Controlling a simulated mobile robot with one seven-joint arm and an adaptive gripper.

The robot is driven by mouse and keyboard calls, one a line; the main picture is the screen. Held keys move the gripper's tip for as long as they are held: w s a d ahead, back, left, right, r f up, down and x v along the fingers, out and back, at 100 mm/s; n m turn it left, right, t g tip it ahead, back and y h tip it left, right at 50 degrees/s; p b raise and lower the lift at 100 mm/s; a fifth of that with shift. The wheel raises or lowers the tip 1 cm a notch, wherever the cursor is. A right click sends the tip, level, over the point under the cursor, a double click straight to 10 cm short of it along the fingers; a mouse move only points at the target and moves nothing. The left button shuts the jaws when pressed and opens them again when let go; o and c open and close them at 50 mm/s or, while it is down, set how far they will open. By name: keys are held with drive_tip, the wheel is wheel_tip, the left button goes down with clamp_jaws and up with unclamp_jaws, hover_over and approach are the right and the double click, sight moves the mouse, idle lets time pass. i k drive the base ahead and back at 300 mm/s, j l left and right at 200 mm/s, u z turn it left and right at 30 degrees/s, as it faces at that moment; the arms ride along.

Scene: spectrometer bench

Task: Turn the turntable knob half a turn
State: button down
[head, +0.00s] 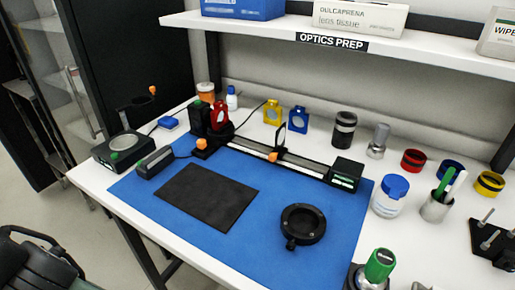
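No part is labelled as the turntable, so I cannot tell for certain which knob is meant. A black round ring-shaped mount (303,224) lies on the blue mat, with a small dark knob (291,244) at its lower left edge. A black box (122,148) at the table's left end carries a round disc and a green part on top. A green-topped cylinder (380,264) with a silver body stands at the bottom edge, its base partly cut off. Small orange knobs (201,144) show on the rail assembly. My gripper is not clearly seen in this view.
A black rail (290,155) with upright holders crosses the back of the blue mat (240,245). A black sheet (207,196) lies left of the ring. Jars, tape rolls and a pen cup (436,208) crowd the right. A shelf (400,45) overhangs the back.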

sight(201, 143)
drive_tip(key=i+j+u, duration=0.2)
drive_tip(key=u, duration=0.15)
drive_tip(key=i+j+u, duration=0.1)
drive_tip(key=i+u, duration=0.3)
drive_tip(key=k, duration=0.1)
